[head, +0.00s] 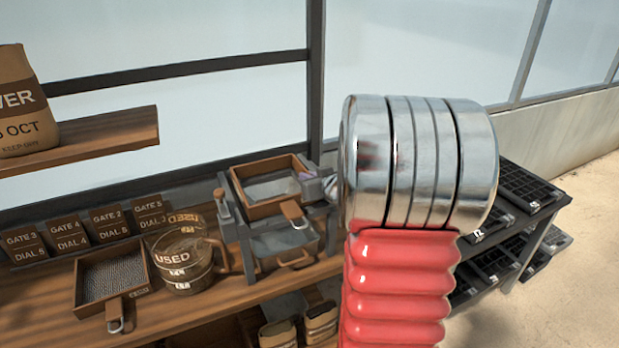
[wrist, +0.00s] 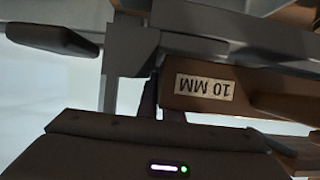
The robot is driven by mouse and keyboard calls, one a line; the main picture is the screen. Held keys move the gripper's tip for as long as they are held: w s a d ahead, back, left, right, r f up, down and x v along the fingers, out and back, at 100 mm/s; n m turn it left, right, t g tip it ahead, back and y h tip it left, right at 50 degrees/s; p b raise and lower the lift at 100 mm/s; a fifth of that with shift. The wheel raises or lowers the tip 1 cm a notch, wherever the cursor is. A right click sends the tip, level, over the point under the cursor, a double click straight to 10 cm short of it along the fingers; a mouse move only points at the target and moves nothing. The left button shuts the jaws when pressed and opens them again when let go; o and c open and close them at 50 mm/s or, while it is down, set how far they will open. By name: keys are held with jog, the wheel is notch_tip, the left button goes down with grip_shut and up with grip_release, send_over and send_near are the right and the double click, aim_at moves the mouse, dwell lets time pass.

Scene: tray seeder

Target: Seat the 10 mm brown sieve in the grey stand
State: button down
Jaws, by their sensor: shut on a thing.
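The 10 mm brown sieve (head: 262,209) is a square brown wooden frame with a stubby handle. It is at the top of the grey stand (head: 244,248) in the head view; I cannot tell whether it rests fully or sits slightly high. Its "10 MM" label shows upside down on its brown wall (wrist: 245,88) in the wrist view. My gripper (head: 312,184) is shut on the sieve near its right side, partly hidden behind my arm. In the wrist view, the gripper (wrist: 162,103) is dark and the grip itself is hard to make out.
To the left are a jug marked USED (head: 183,256), another sieve (head: 84,293) on the wooden bench (head: 215,309), and several gate labels. A shelf (head: 95,137) with a paper bag (head: 22,105) is above left. Black trays (head: 524,187) stand at right.

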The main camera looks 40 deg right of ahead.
jog(key=shift+s+f, duration=0.2)
jog(key=shift+f, duration=0.25)
jog(key=c, duration=1.8)
grip_release()
jog(key=shift+f, duration=0.1)
jog(key=shift+c, duration=0.2)
jog(key=shift+s, duration=0.2)
jog(key=r+v, duration=0.1)
jog(key=v, duration=1.2)
jog(key=shift+a, duration=0.2)
jog(key=shift+r, duration=0.2)
